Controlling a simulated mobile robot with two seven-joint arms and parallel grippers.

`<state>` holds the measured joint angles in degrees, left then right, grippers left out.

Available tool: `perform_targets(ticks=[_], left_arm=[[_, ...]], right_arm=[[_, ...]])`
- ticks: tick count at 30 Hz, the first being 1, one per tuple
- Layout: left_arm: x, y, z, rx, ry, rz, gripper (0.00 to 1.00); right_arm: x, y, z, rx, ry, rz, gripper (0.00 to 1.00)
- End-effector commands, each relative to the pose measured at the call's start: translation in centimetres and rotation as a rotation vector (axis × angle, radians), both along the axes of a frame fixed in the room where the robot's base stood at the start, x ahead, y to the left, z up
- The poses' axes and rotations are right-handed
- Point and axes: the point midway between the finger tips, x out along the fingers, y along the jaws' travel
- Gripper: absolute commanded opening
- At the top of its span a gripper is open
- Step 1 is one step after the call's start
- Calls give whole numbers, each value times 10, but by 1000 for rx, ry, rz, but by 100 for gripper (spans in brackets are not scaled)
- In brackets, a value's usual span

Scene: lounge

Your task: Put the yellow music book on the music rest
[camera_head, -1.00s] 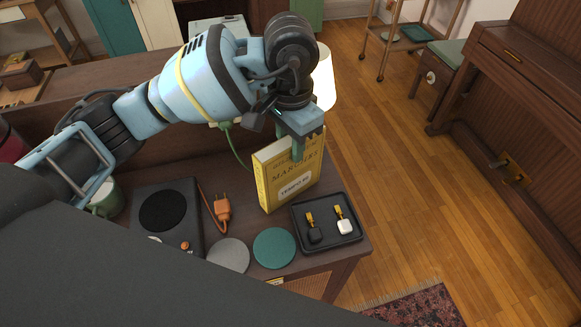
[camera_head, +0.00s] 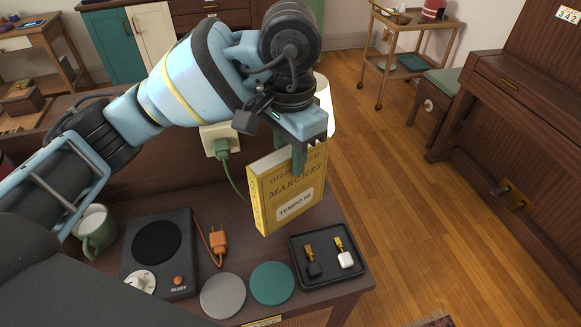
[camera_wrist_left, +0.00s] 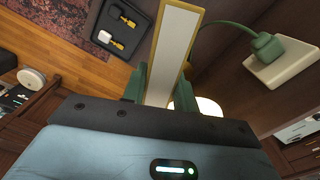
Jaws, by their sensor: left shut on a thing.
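The yellow music book (camera_head: 286,196) is upright, its cover facing the head camera. My left gripper (camera_head: 300,158) is shut on its top edge from above. In the left wrist view the book (camera_wrist_left: 174,50) shows edge-on between the two green fingers of the gripper (camera_wrist_left: 158,85). The book is over the right part of the wooden cabinet top, behind the black tray; I cannot tell whether its lower edge touches the top. The upright piano (camera_head: 530,110) stands at the right, only partly in view, and no music rest can be made out. My right gripper is not in view.
Open wooden floor (camera_head: 400,200) lies between cabinet and piano. A stool (camera_head: 440,95) stands near the piano.

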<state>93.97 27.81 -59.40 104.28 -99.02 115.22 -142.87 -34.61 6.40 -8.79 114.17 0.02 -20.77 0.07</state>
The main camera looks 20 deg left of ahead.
Motion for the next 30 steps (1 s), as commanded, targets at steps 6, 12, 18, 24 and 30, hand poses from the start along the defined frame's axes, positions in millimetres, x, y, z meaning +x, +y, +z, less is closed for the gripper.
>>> perform_targets(ticks=[6,12,18,24,30], left_arm=[[-22,-15,13,1,-2,-5,0],[-66,-45,12,0,-1,-10,0],[-111,-75,12,0,-1,-9,0],[-141,-95,13,1,-1,-5,0],[-156,-105,13,0,-1,-1,0]], right_arm=[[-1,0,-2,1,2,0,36],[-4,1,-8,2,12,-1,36],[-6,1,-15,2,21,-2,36],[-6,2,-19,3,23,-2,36],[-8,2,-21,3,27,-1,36]])
